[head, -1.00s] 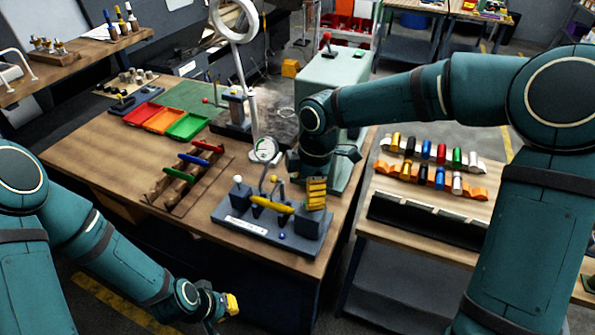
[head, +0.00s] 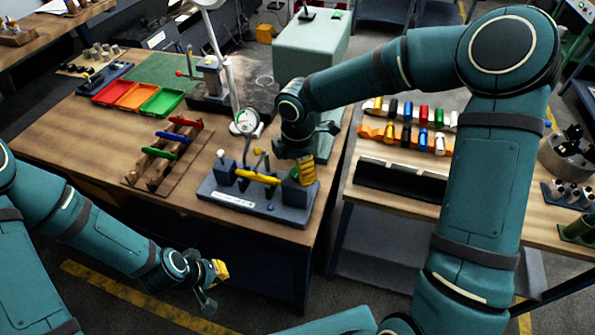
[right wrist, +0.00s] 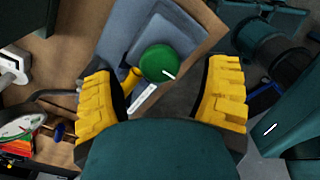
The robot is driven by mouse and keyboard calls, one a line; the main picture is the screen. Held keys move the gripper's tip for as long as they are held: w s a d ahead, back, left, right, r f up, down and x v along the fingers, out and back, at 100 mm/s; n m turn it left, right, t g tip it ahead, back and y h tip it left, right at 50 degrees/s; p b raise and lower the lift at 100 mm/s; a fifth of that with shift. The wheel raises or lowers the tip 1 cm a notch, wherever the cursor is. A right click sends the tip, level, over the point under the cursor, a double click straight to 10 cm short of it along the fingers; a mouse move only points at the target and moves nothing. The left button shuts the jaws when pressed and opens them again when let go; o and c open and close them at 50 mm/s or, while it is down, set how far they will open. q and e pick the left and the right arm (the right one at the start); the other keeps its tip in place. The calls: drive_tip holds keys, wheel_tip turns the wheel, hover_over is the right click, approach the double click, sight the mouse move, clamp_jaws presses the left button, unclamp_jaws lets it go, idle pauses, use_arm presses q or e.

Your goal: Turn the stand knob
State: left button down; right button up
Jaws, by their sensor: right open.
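The dark blue-grey stand (head: 235,196) sits at the workbench's front right corner, with a yellow bar across it and a dial gauge (head: 246,121) behind. Its round green knob (right wrist: 159,63), with a white pointer line toward the lower right, shows in the right wrist view. In the head view the knob (head: 294,173) is partly hidden by my right gripper (head: 306,168). That gripper's yellow fingers also show in the right wrist view (right wrist: 163,85), spread wide on either side of the knob and apart from it. My left gripper (head: 215,278) hangs away from the bench; its opening is unclear.
A rack with red, blue and green handles (head: 163,155) stands left of the stand. Red, orange and green trays (head: 130,98) lie behind it. A side table at right holds rows of coloured cylinders (head: 411,140). A grey-green cabinet (head: 312,48) stands behind.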

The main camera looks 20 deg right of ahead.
drive_tip(key=shift+f, duration=1.05)
drive_tip(key=c, duration=1.2)
drive_tip(key=shift+c, duration=0.3)
